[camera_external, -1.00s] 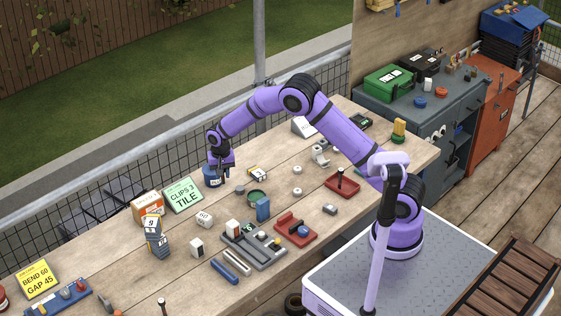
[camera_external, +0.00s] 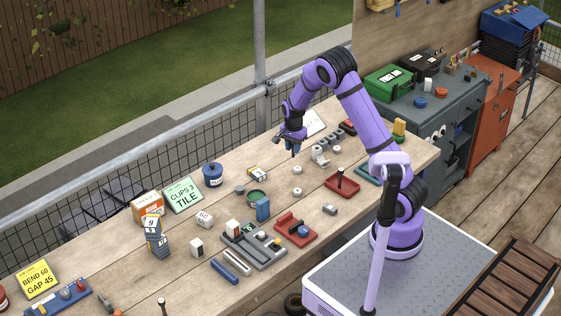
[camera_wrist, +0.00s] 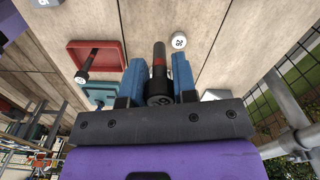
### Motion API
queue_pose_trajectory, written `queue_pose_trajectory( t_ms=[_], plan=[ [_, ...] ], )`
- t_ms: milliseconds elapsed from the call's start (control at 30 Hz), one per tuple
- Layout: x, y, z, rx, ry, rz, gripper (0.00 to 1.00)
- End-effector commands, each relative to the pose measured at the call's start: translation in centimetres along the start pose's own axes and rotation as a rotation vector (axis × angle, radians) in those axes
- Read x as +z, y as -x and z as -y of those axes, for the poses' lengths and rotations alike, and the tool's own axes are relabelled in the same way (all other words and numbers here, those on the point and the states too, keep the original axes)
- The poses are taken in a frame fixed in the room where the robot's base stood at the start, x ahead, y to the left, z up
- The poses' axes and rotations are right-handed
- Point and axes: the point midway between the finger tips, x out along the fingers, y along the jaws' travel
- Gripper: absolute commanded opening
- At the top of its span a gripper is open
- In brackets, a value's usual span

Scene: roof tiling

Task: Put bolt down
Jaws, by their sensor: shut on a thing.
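My gripper (camera_wrist: 158,78) has its two blue fingers shut on a dark bolt (camera_wrist: 159,56) with a reddish band and a round, marked head. In the external view my gripper (camera_external: 292,147) is above the back half of the bench; the bolt cannot be made out there. A red tray (camera_external: 349,190) with an upright dark bolt (camera_external: 341,177) in it stands to the right of my gripper. The wrist view also shows this red tray (camera_wrist: 112,50) and its bolt (camera_wrist: 85,72) at the left. A teal tray (camera_external: 368,175) lies behind the red one, partly hidden by my arm.
A blue lidded pot (camera_external: 212,176) and a green CLIPS 3 TILE sign (camera_external: 184,195) stand at the left. Small white round pieces (camera_external: 297,192) lie mid-bench. A grey fixture (camera_external: 262,252) and a red fixture (camera_external: 296,228) are nearer the front. A railing (camera_external: 170,135) runs behind the bench.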

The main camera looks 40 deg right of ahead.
Motion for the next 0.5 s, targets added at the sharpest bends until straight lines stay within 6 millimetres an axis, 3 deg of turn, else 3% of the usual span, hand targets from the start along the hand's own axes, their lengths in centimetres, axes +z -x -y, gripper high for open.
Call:
queue_pose_trajectory(
  t_ms=[33, 200, 400, 500],
  plan=[
    [-1.6, 0.1, -1.9, 0.000, -0.066, 0.000, 0.03],
    [-6.0, 0.2, -8.4, -0.005, -0.297, -0.002, 0.03],
    [-8.9, 0.2, -14.9, -0.008, -0.519, -0.004, 0.03],
    [-9.7, 0.2, -17.2, -0.011, -0.595, -0.006, 0.03]
  ],
)
